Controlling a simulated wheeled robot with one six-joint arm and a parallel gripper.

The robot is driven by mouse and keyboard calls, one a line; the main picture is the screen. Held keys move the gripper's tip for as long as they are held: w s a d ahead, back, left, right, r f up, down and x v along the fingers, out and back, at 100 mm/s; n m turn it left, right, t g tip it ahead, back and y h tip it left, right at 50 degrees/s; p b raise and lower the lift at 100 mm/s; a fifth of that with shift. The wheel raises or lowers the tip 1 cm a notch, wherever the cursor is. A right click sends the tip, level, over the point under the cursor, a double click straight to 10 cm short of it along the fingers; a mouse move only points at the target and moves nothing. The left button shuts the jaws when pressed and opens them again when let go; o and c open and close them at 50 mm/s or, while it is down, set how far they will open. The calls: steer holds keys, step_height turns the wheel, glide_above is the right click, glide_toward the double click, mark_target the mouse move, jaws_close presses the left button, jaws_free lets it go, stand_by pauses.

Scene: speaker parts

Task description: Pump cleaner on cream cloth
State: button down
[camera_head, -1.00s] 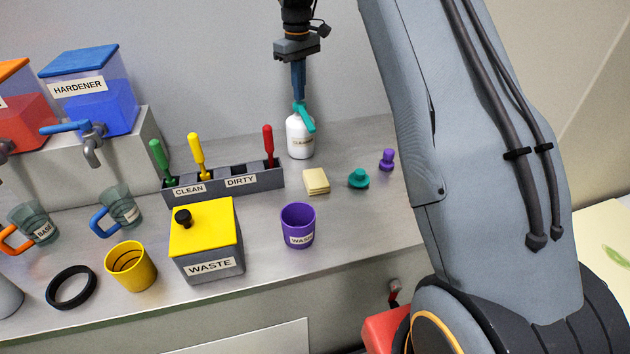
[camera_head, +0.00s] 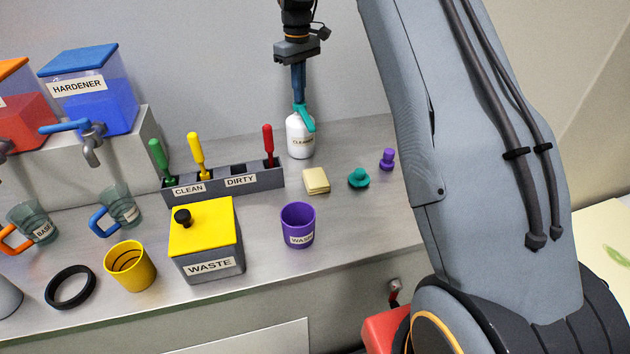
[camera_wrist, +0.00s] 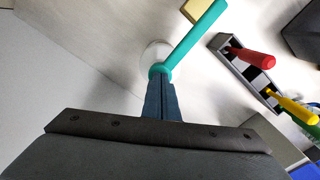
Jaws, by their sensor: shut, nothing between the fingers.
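The cleaner bottle (camera_head: 300,138) is white with a teal pump head (camera_head: 305,115) and stands upright at the back of the counter. My gripper (camera_head: 299,100) points straight down over it, shut and empty, with its fingertips at the top of the pump head. In the wrist view the shut fingers (camera_wrist: 160,85) meet the teal pump (camera_wrist: 195,40), and the bottle shows faintly beneath. The cream cloth (camera_head: 316,181) is a folded square lying on the counter in front of the bottle, apart from it. A corner of the cloth (camera_wrist: 197,10) shows in the wrist view.
A grey CLEAN/DIRTY rack (camera_head: 225,184) with green, yellow and red-handled tools stands left of the bottle. The yellow-lidded WASTE box (camera_head: 205,240) and purple WASTE cup (camera_head: 298,226) stand in front. A teal knob piece (camera_head: 358,179) and purple piece (camera_head: 387,159) lie right of the cloth.

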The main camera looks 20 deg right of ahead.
steer(key=shift+f, duration=0.9)
steer(key=shift+r, duration=0.2)
steer(key=shift+r+p, duration=0.35)
steer(key=shift+r, duration=0.8)
step_height(320, 180, up, 6)
steer(key=p, duration=0.3)
steer(key=shift+s, duration=0.1)
stand_by(0.3)
steer(key=s+f+m+b, duration=0.1)
steer(key=s+f+m, duration=0.2)
steer(key=s, duration=1.6)
steer(key=s+f+m+t+b, duration=0.1)
steer(key=s+f, duration=0.6)
steer(key=s, duration=1.3)
steer(key=shift+f+m+b, duration=0.35)
steer(key=shift+m+b, duration=0.15)
steer(key=shift+m, duration=0.5)
